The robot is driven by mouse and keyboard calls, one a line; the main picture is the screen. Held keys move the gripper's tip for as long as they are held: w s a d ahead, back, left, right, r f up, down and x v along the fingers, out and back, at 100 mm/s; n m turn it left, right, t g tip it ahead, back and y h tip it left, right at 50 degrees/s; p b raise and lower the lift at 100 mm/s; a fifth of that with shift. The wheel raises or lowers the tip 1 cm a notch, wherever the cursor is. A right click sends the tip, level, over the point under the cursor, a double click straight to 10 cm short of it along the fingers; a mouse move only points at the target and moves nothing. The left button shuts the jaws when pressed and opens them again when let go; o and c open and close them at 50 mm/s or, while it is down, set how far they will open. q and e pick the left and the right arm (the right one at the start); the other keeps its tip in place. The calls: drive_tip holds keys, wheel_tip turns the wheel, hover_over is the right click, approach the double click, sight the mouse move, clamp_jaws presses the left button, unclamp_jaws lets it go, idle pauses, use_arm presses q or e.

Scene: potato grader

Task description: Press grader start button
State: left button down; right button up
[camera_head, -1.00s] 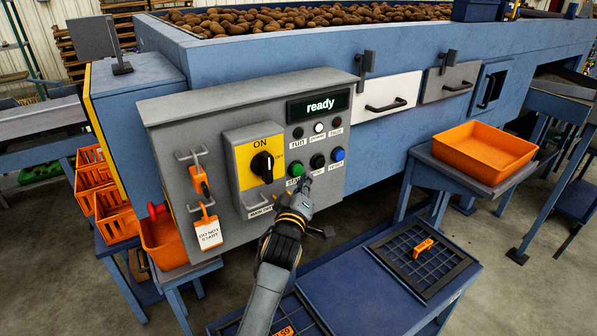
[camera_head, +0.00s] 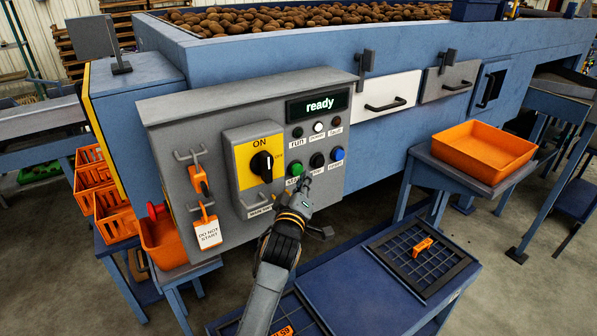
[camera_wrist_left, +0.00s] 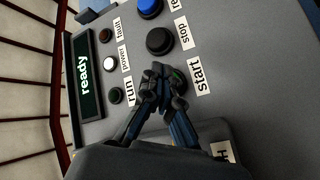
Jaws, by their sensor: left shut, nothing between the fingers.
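The grey control panel (camera_head: 220,110) carries a green start button (camera_head: 297,170), a black stop button (camera_head: 317,160) and a blue button (camera_head: 337,153). Its display (camera_head: 318,105) reads "ready". My left gripper (camera_head: 304,183) is shut and empty, with its tips just below the green button in the head view. In the left wrist view, the shut fingertips (camera_wrist_left: 158,74) overlap the start button (camera_wrist_left: 179,80), which is partly hidden beside the "start" label (camera_wrist_left: 197,76). Whether they touch it, I cannot tell. My right gripper is out of view.
A yellow-backed rotary switch (camera_head: 262,165) marked ON sits left of the buttons. A "do not start" tag (camera_head: 207,233) hangs at the panel's left. A red knob (camera_head: 157,210) juts from the panel's side. An orange tray (camera_head: 484,150) stands at right.

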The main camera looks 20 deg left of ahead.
use_arm(q)
drive_tip(key=shift+w+a+r, duration=0.1)
drive_tip(key=shift+w+a, duration=0.1)
drive_tip(key=shift+a, duration=0.05)
drive_tip(key=shift+r, duration=0.15)
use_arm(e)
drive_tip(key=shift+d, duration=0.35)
